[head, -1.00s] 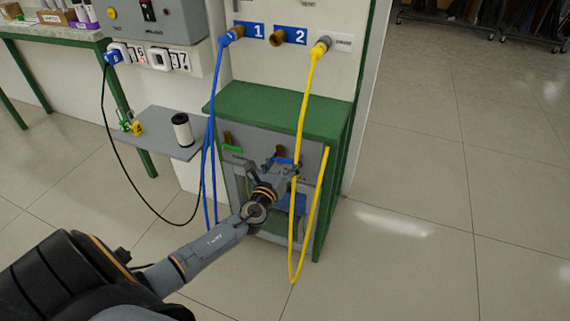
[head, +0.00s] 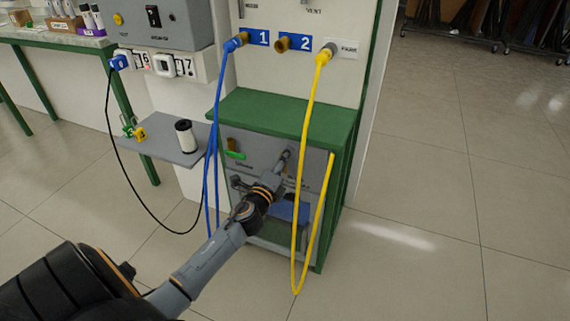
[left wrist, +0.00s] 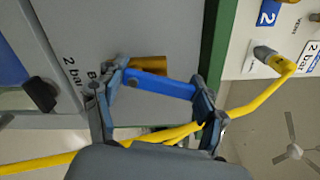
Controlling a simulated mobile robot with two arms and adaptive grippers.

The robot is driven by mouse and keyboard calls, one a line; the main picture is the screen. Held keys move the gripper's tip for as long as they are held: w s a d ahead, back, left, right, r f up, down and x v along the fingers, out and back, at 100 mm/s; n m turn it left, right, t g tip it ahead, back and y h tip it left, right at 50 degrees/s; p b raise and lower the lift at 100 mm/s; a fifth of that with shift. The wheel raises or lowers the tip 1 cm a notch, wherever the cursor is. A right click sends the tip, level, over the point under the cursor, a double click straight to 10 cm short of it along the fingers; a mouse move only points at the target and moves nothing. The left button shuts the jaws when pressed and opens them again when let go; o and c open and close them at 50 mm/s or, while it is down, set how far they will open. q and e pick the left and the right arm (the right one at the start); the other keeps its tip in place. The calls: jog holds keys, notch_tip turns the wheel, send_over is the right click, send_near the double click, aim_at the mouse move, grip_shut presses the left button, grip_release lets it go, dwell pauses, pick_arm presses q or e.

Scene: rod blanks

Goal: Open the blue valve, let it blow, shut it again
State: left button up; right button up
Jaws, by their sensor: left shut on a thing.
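The blue valve handle (left wrist: 165,84) shows in the left wrist view on a brass valve body (left wrist: 148,64) on the grey panel. That view is turned sideways, and the handle runs along the panel's up-down direction. My left gripper (left wrist: 158,100) has one finger at each end of the handle and is shut on it. In the head view my left gripper (head: 283,168) is at the front of the cabinet and hides the blue handle. My right gripper is not in view.
A green-handled valve (head: 235,154) sits left on the same panel. A yellow hose (head: 303,160) hangs close right of my gripper. Blue hoses (head: 214,135) hang left. A shelf (head: 165,145) holds a white cylinder (head: 186,136). The floor at right is clear.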

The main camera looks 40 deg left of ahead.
pick_arm(q)
jog(key=n, duration=0.2)
jog(key=shift+a+r+n, duration=0.15)
jog(key=shift+a+n, duration=0.25)
jog(key=shift+s+a+n, duration=0.1)
jog(key=shift+n, duration=0.4)
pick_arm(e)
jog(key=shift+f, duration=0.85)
pick_arm(q)
jog(key=shift+n, duration=0.3)
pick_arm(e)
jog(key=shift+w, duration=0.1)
pick_arm(q)
jog(key=o, duration=1.2)
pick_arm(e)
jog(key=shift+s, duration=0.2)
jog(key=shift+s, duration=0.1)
